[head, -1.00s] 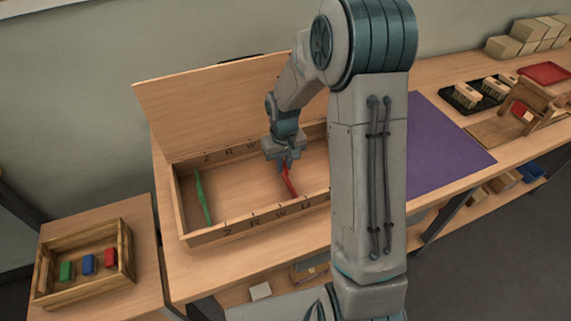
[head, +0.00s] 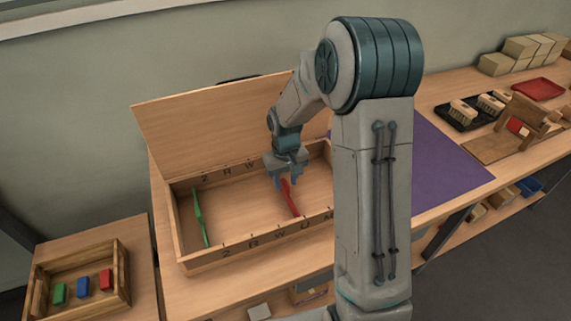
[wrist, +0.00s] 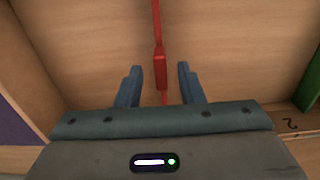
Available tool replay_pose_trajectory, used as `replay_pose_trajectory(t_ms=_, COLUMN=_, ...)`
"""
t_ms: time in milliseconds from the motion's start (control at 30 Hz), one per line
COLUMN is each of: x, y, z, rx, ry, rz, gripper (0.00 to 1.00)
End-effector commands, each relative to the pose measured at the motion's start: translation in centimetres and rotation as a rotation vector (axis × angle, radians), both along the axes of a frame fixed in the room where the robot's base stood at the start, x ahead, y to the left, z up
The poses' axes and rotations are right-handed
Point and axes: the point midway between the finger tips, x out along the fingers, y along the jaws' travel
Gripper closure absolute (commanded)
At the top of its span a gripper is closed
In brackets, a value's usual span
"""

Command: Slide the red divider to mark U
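The red divider (head: 290,200) stands across the inside of a wooden box (head: 180,232). Its front end is near the letter U (head: 305,229) on the front wall; exact alignment cannot be told. My gripper (head: 288,181) is over the divider's back part. In the wrist view, the gripper fingers (wrist: 159,86) are apart, one on each side of the red divider (wrist: 159,52), with gaps on both sides. The thicker red handle is between and just beyond the fingertips. Back-wall letters right of W are hidden behind my gripper and arm.
A green divider (head: 200,218) stands near the box's left end. The raised wooden lid (head: 215,120) is behind the box. A purple mat (head: 440,165) is to the right. A small tray (head: 42,296) with green, blue and red blocks stands at lower left. The box floor between the dividers is clear.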

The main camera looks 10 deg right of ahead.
Motion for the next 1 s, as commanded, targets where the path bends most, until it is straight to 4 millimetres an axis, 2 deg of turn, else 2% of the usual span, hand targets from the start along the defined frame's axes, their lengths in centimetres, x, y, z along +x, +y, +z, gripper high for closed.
replay_pose_trajectory(t_ms=300, x=0.1, y=0.1, z=7.0, rx=-0.001, ry=-0.007, rz=0.001, gripper=0.65)
replay_pose_trajectory(t_ms=500, x=0.1, y=0.1, z=10.7, rx=0.000, ry=-0.004, rz=0.002, gripper=0.65)
replay_pose_trajectory(t_ms=700, x=0.0, y=0.1, z=12.5, rx=0.000, ry=-0.001, rz=0.002, gripper=0.65)
replay_pose_trajectory(t_ms=1000, x=0.0, y=0.1, z=12.8, rx=0.001, ry=0.000, rz=0.002, gripper=0.65)
